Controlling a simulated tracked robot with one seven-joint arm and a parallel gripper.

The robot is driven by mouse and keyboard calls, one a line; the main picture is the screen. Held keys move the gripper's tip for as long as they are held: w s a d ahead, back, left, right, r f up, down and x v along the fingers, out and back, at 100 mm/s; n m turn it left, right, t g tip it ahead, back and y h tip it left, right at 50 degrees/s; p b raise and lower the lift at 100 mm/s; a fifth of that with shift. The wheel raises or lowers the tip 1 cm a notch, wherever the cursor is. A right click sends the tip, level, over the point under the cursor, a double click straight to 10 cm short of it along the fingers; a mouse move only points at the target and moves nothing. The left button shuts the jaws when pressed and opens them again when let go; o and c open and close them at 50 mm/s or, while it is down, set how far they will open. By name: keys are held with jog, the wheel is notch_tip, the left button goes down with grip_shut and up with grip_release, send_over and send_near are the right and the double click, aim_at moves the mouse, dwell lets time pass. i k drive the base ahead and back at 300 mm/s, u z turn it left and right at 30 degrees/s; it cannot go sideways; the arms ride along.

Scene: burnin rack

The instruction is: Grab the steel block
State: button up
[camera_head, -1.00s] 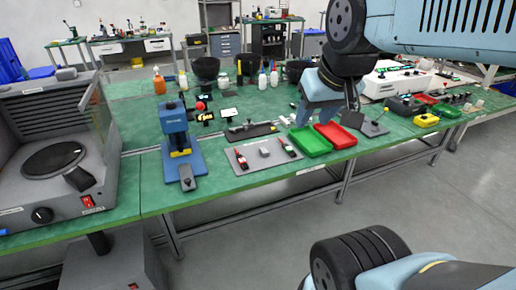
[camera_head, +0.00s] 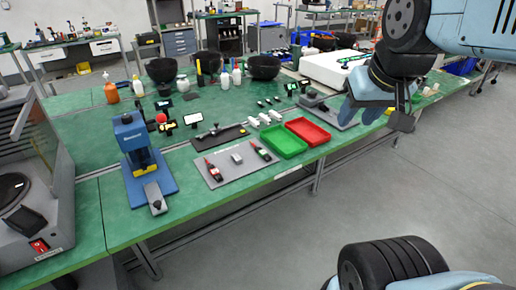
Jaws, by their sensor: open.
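A small grey steel block (camera_head: 237,158) lies on a flat grey plate (camera_head: 213,178) near the front edge of the green bench. It sits between two red-and-black tools, one on the left (camera_head: 214,171) and one on the right (camera_head: 261,151). My gripper (camera_head: 375,112) is at the upper right, well to the right of the block and apart from it. Its jaws are open, and I see nothing held between them. It hides part of the bench behind it.
A green tray (camera_head: 284,143) and a red tray (camera_head: 308,132) stand right of the plate. A blue press (camera_head: 136,149) stands to its left. A dark plate with a clamp (camera_head: 219,136) lies behind. Black bowls (camera_head: 263,67) and bottles stand farther back.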

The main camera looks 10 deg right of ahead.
aim_at(236, 159)
jog(key=u, duration=0.55)
jog(key=i, duration=0.15)
jog(key=z, duration=2.2)
jog(key=k, duration=2.05)
jog(key=u, duration=0.8)
jog(key=i, duration=1.05)
